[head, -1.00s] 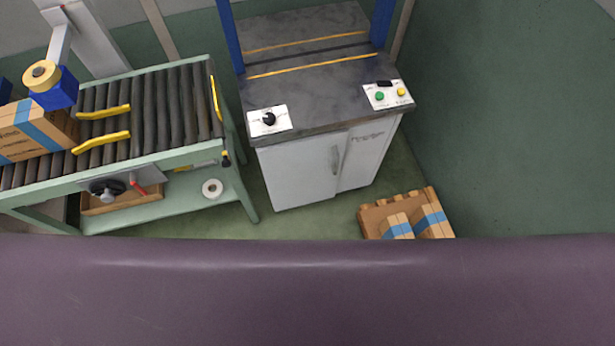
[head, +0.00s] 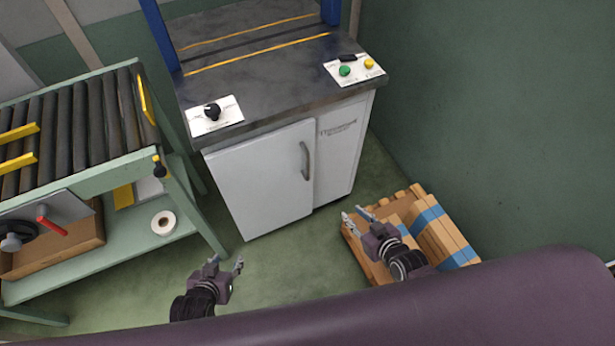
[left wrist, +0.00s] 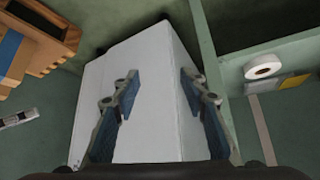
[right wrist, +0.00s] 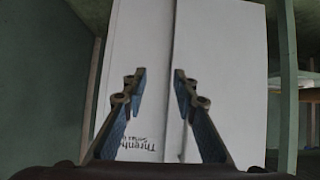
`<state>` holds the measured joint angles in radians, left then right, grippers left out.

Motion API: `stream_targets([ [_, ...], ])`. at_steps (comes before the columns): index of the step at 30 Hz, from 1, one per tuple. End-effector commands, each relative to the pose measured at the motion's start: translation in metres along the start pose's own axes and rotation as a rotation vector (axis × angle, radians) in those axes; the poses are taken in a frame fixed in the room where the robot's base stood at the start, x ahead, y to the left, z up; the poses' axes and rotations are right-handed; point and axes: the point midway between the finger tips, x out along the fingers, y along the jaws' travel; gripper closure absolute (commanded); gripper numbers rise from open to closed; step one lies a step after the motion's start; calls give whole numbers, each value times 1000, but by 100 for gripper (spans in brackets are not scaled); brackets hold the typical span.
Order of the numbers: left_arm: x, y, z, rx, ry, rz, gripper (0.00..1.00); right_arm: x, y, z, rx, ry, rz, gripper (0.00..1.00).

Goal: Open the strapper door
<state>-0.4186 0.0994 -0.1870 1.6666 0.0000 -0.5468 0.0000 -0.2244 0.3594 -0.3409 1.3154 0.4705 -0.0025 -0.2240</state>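The strapper (head: 250,70) is a cabinet with a dark top. Its white door (head: 258,185) is shut and carries a grey curved handle (head: 305,161) near its right edge. A fixed white panel (head: 340,150) with lettering is beside it. My left gripper (head: 226,264) is open and empty, in front of the door and low in the head view. My right gripper (head: 358,213) is open and empty, in front of the panel's lower right. Neither touches the cabinet. The left wrist view shows the white cabinet front (left wrist: 150,90) between open fingers. The right wrist view shows the lettered panel (right wrist: 135,70); the handle is not discernible there.
A green roller conveyor (head: 90,120) with a lower shelf holding a tape roll (head: 163,223) stands to the left. A pallet (head: 352,240) with strapped cartons (head: 440,235) is at the right, beneath my right gripper. Green floor is clear before the door.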

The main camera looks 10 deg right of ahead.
Motion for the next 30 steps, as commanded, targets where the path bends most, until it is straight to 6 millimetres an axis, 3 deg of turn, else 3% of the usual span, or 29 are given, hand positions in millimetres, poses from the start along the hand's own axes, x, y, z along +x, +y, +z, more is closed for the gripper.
stream_targets([
  [1, 11, 0, -7, 0, 43, 0, 60, 16, -1, -5, -7, 58, -10, 74],
  [6, 0, 1, -53, -1, 164, 0, 60, 30, -11, -52, -14, 223, -50, 74],
  [15, -46, 2, -113, -2, 376, 0, 60, 25, -42, -122, -14, 488, -139, 74],
  [23, -77, 2, -134, -2, 456, 0, 60, 11, -56, -149, -5, 580, -178, 74],
  [30, -88, 6, -160, 0, 571, 6, 60, 31, -60, -166, -2, 586, -179, 74],
])
